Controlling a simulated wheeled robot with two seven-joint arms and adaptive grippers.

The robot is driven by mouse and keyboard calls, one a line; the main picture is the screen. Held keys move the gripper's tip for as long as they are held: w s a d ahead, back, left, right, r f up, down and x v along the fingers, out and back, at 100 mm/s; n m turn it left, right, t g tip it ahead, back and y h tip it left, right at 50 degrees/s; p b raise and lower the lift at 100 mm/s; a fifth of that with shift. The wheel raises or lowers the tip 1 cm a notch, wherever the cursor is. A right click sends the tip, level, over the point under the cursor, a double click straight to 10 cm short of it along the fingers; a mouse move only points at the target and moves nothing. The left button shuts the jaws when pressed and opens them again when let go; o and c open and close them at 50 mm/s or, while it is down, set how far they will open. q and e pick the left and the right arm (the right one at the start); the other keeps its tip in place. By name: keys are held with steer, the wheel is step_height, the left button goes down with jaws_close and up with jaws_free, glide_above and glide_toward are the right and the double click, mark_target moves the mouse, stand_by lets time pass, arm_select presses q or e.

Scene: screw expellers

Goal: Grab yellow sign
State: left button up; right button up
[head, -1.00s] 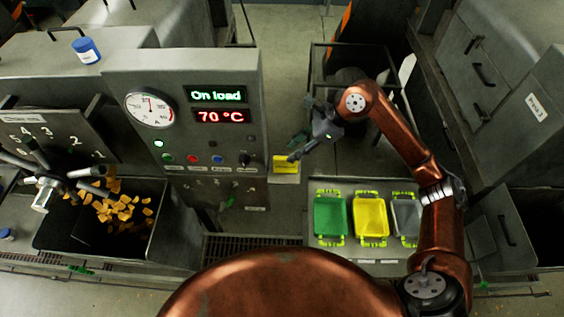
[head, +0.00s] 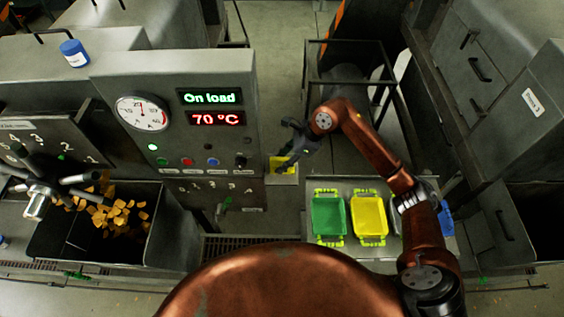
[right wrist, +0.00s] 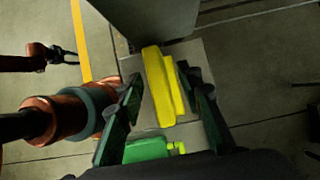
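The yellow sign (head: 278,164) sits on a small pale ledge beside the right side of the control cabinet. My right gripper (head: 287,146) is at the sign and partly covers it in the head view. In the right wrist view the yellow sign (right wrist: 160,88) stands between the two spread dark fingers of my right gripper (right wrist: 161,82), with gaps visible on both sides. The gripper is open and holds nothing. My left gripper (right wrist: 68,55) shows small at the left of the right wrist view, its fingers apart and empty. It is not seen in the head view.
The grey control cabinet (head: 165,90) stands left of the sign. A green tray (head: 328,215) and a yellow tray (head: 369,216) lie on a bench below my right arm. A bin (head: 150,235) with orange pieces is at left. A railed frame (head: 310,75) stands behind.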

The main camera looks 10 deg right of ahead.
steer(key=shift+f, duration=0.1)
jaws_close()
stand_by(0.3)
